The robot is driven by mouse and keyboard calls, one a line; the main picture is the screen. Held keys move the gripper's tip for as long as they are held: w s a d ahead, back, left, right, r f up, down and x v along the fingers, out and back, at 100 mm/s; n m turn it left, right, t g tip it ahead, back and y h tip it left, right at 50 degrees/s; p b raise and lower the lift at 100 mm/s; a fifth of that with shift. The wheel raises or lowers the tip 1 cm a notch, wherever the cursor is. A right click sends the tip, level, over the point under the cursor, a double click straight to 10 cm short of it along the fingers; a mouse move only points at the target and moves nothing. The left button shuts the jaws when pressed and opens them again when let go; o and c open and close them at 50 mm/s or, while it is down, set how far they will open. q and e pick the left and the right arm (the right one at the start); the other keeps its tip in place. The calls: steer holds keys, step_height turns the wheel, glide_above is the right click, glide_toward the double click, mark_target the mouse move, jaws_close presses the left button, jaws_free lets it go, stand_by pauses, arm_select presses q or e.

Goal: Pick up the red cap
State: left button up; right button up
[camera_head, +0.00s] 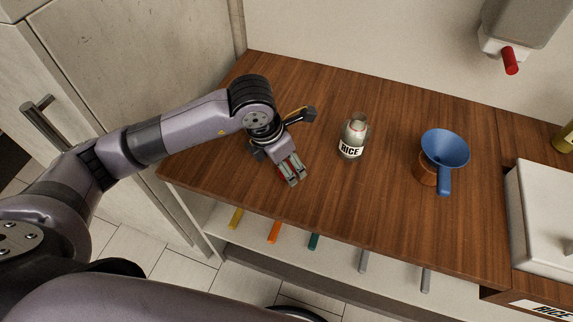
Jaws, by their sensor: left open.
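My left gripper (291,177) is open and points down over the left part of the brown wooden counter (385,210). Small patches of red (284,169) show at its fingers. I cannot tell whether they belong to the red cap or to the gripper, as the fingers cover most of that spot. No other red cap shows clearly on the counter. My right gripper is not in view.
A bottle labelled RICE (352,138) stands right of the gripper. A blue funnel (446,150) sits on a brown container (427,172). A dispenser (520,22) with a red spout (510,61) hangs top right. A white bin (535,215) stands at right. The counter's front middle is clear.

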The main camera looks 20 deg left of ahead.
arm_select(q)
steer(key=shift+w+d+f, duration=0.1)
steer(key=shift+f, duration=0.5)
steer(key=shift+c, duration=0.6)
steer(key=c, duration=0.8)
